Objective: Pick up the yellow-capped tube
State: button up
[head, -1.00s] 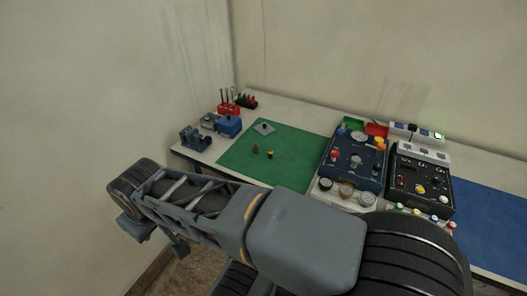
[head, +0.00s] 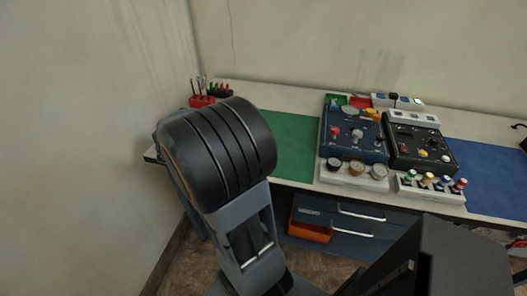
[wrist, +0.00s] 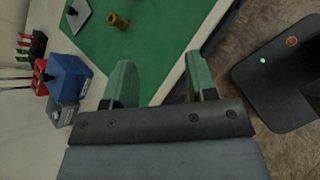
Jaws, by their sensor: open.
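The yellow-capped tube (head: 427,178) stands in a white rack (head: 432,195) at the bench's front edge in the head view, between a green-capped tube (head: 411,175) and a blue-capped tube (head: 443,181). A red-capped tube (head: 460,184) is at the right end. None of these tubes shows in the wrist view. My gripper (wrist: 161,80) is open and empty in the wrist view, its two green fingers apart above the bench's front edge and green mat. My arm hides part of the mat in the head view, and my gripper cannot be made out there.
A white gauge block (head: 354,174) stands left of the rack, with a blue panel (head: 353,135) and a black panel (head: 418,148) behind. The green mat (wrist: 150,35) holds a brass fitting (wrist: 118,21). A blue box (wrist: 68,78) is at left. The blue mat (head: 490,172) looks clear.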

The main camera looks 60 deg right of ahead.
jog(key=d+f+n+h, duration=0.1)
jog(key=d, duration=0.1)
jog(key=d+f+n+b, duration=0.1)
jog(key=d, duration=0.1)
jog(key=d+f+n+g+h, duration=0.1)
jog(key=d, duration=0.1)
jog(key=shift+w+d+f+n+h, duration=0.25)
jog(key=shift+d+n+h, duration=0.05)
jog(key=shift+n, duration=0.4)
jog(key=x, duration=0.8)
jog(key=shift+w+d+r+b, duration=0.2)
jog(key=shift+b, duration=0.1)
jog(key=shift+x, duration=3)
jog(key=shift+r, duration=0.15)
grip_shut()
